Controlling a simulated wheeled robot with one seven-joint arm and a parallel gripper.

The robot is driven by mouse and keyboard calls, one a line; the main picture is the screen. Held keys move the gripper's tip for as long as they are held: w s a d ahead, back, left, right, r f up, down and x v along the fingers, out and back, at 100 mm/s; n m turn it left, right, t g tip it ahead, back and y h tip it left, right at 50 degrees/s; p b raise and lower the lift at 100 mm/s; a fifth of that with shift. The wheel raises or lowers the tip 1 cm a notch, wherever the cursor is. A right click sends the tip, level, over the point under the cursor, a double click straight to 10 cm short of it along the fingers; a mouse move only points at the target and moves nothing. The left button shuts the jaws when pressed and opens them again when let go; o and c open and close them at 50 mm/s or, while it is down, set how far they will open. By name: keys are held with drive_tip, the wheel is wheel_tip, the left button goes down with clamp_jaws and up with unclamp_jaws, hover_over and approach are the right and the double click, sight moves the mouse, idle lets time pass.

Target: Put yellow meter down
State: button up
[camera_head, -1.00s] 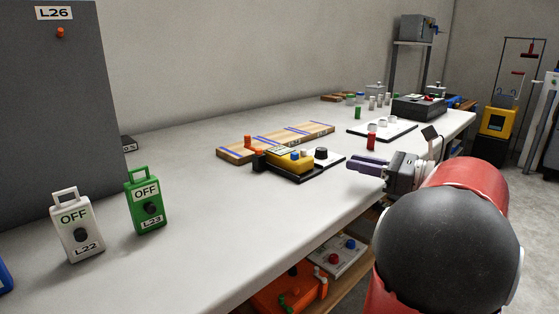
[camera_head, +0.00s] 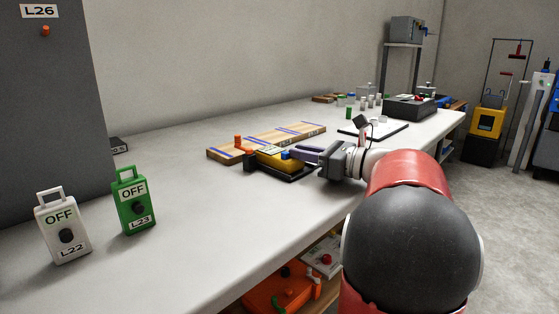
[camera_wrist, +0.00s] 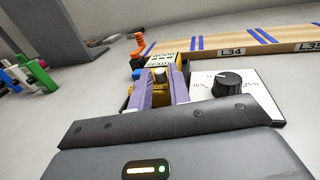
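The yellow meter (camera_head: 272,161) lies on a dark base on the bench, near the wooden board. In the wrist view the meter (camera_wrist: 160,58) shows its lettered end beyond my fingers. My gripper (camera_head: 292,153) has purple fingers and reaches left over the right part of the meter. In the wrist view the gripper's fingers (camera_wrist: 160,78) stand apart, with part of the meter between or below them. I cannot tell whether they touch it. A white panel with a black knob (camera_wrist: 229,83) sits right beside the fingers.
The wooden board (camera_head: 305,133) with blue stripes lies behind the meter. Orange pegs (camera_head: 239,142) stand at the left. The green L23 box (camera_head: 133,203) and white L22 box (camera_head: 62,230) stand further left. The front of the bench (camera_head: 215,225) is clear.

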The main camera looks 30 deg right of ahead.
clamp_jaws()
drive_tip(key=shift+r, duration=0.1)
wheel_tip(320, 180, up, 19)
drive_tip(key=p, duration=0.5)
drive_tip(key=w+d+r+x, duration=0.1)
drive_tip(key=d+r+x, duration=0.1)
drive_tip(key=x, duration=1.1)
drive_tip(key=shift+w+f+b, duration=0.15)
drive_tip(key=shift+f+b, duration=1.1)
drive_tip(key=shift+f, duration=2.05)
drive_tip(key=shift+w+f+b, duration=0.15)
drive_tip(key=shift+f+b, duration=1.1)
drive_tip(key=shift+f, duration=2)
drive_tip(key=shift+w+f+b, duration=0.15)
drive_tip(key=shift+f+b, duration=1.1)
drive_tip(key=shift+f, duration=2.05)
